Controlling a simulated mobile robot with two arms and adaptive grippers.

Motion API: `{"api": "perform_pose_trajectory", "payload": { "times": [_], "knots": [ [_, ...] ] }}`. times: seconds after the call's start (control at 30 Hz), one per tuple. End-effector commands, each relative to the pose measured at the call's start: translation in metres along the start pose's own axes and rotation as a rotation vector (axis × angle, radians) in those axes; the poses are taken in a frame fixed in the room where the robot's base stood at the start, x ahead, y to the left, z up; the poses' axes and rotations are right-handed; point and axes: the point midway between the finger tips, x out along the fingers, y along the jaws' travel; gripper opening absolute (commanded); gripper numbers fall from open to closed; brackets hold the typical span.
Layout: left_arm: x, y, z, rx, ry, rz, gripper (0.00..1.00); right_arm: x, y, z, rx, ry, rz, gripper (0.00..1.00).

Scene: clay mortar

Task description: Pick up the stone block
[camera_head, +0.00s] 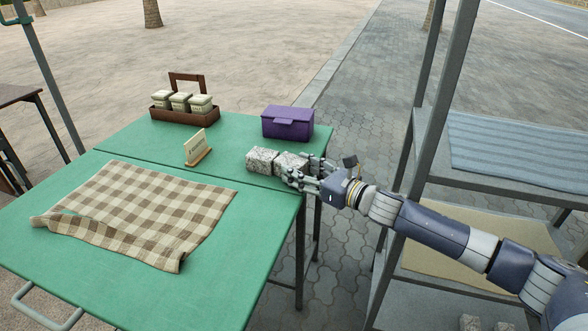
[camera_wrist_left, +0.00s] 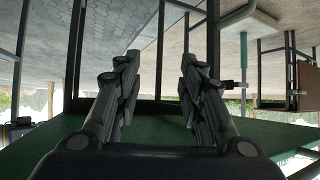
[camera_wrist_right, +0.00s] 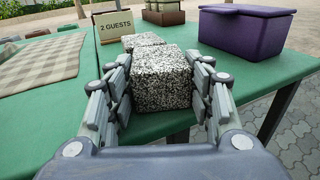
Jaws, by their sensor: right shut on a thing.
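Two speckled grey stone blocks sit end to end on the green table (camera_head: 130,290) near its right edge. The nearer stone block (camera_head: 291,161) is between the fingers of my right gripper (camera_head: 302,180), which is shut on it. In the right wrist view this block (camera_wrist_right: 162,80) fills the space between the fingertips (camera_wrist_right: 162,105). The other stone block (camera_head: 262,160) lies just beyond it, and its top shows in the right wrist view (camera_wrist_right: 142,40). My left gripper (camera_wrist_left: 158,80) shows only in its own wrist view, with fingers apart and nothing between them.
A purple box (camera_head: 288,122) stands behind the blocks. A "2 GUESTS" sign (camera_wrist_right: 113,25) stands left of them. A wooden caddy with canisters (camera_head: 184,116) is at the back. A checkered cloth (camera_head: 140,210) covers the front left. A metal shelf (camera_head: 510,170) stands right of the table.

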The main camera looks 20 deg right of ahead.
Motion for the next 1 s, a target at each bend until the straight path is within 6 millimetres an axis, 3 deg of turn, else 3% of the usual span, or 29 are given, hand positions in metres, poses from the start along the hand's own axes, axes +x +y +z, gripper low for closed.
{"api": "perform_pose_trajectory", "payload": {
  "times": [0.33,0.53,0.77,1.0],
  "knots": [
    [-0.003,-0.001,0.007,-0.001,-0.041,-0.003,0.37,-0.002,0.005,0.007,-0.001,-0.002,0.001,0.10],
    [-0.011,-0.005,0.034,-0.002,-0.165,-0.011,0.37,-0.007,0.015,0.019,-0.001,-0.003,0.002,0.10],
    [-0.027,-0.009,0.067,-0.006,-0.329,-0.020,0.37,-0.020,0.046,0.035,-0.001,-0.002,0.005,0.10],
    [-0.058,-0.014,0.109,-0.013,-0.552,-0.032,0.37,-0.037,0.083,0.055,-0.001,-0.003,0.004,0.10]
  ]
}}
